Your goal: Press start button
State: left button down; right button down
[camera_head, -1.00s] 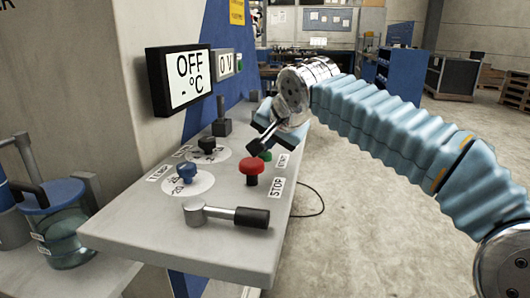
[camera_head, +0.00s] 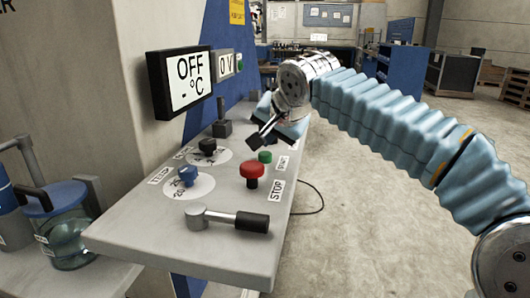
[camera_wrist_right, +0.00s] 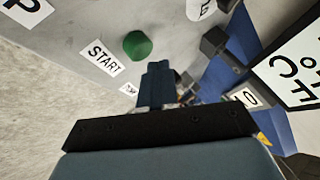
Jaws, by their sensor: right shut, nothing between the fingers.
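The green start button (camera_head: 265,156) stands on the grey console (camera_head: 130,232), behind the red stop button (camera_head: 251,172). In the right wrist view the green button (camera_wrist_right: 137,45) is beside the START label (camera_wrist_right: 102,57). My right gripper (camera_head: 254,146) is shut and empty, above the console close to the green button. In the wrist view its fingertips (camera_wrist_right: 158,68) are just below and right of the green button in the picture. I cannot tell from the head view if they touch it; a gap shows in the wrist view. My left gripper is not in view.
A lever (camera_head: 228,218) lies at the console's front. A blue knob (camera_head: 188,175), a black knob (camera_head: 208,147) and an upright lever (camera_head: 222,122) are to the left. A display (camera_head: 181,82) reads OFF.

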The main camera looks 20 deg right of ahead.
aim_at(268, 155)
notch_tip(268, 155, up, 3)
jog(key=shift+f+p, duration=0.1)
jog(key=shift+p, duration=1.1)
jog(key=shift+r, duration=1.1)
jog(key=shift+f, duration=0.1)
